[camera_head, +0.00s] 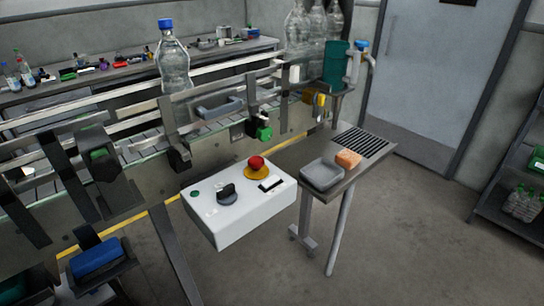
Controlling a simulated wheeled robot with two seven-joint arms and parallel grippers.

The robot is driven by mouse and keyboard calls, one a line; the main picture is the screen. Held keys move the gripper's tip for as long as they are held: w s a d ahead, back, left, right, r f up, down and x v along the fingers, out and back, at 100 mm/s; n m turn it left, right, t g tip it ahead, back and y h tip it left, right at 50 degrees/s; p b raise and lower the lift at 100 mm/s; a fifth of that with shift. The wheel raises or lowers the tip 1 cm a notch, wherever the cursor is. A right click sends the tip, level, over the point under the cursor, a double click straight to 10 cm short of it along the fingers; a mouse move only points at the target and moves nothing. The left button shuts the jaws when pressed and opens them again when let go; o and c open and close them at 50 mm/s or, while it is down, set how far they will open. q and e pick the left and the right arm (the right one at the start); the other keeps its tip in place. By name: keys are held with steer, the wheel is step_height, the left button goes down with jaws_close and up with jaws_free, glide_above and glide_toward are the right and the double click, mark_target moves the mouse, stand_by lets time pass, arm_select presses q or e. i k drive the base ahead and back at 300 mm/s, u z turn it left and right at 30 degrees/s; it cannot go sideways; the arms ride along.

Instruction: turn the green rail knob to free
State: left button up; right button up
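A bright green knob (264,132) sits on a dark clamp on the near side of the conveyor's guide rail, right of the picture's centre. A second, darker green part (98,154) shows on a black bracket at the left; I cannot tell whether it is also a knob. The setting of the green knob is too small to read. The guide rails (131,101) run along the conveyor. A clear bottle with a blue cap (173,65) stands upright on the conveyor. Neither of my grippers is in view.
A white control box (240,214) with a red stop button (257,163) and black rotary switch juts out below the green knob. A side table (335,187) right of it holds a grey tray (322,174) and orange block (348,158).

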mark_target(264, 134)
steer(key=u, duration=0.4)
steer(key=i, duration=1.1)
steer(key=z, duration=0.7)
